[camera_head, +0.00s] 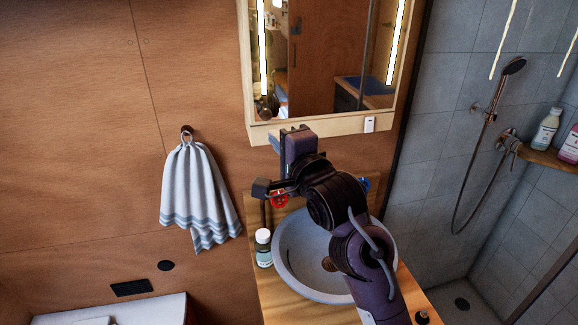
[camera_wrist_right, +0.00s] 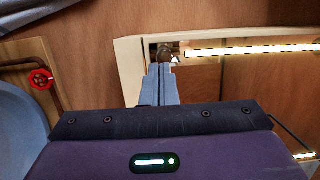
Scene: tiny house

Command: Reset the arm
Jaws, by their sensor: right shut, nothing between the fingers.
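My right arm comes up from the bottom of the head view, across the sink. My right gripper (camera_head: 284,137) is raised above the counter, close to the lower edge of the mirror cabinet (camera_head: 262,134). In the right wrist view its two grey-blue fingers (camera_wrist_right: 162,76) lie together, shut with nothing between them. The fingers overlap the cabinet's wooden frame (camera_wrist_right: 128,62) in that view; I cannot tell whether they touch it. My left gripper is not in view.
A round sink (camera_head: 290,262) with a red tap handle (camera_head: 279,199) is under my arm. A small bottle (camera_head: 263,247) stands left of it on the wooden counter (camera_head: 277,301). A striped towel (camera_head: 198,195) hangs on the left wall. A tiled shower (camera_head: 452,120) is at right.

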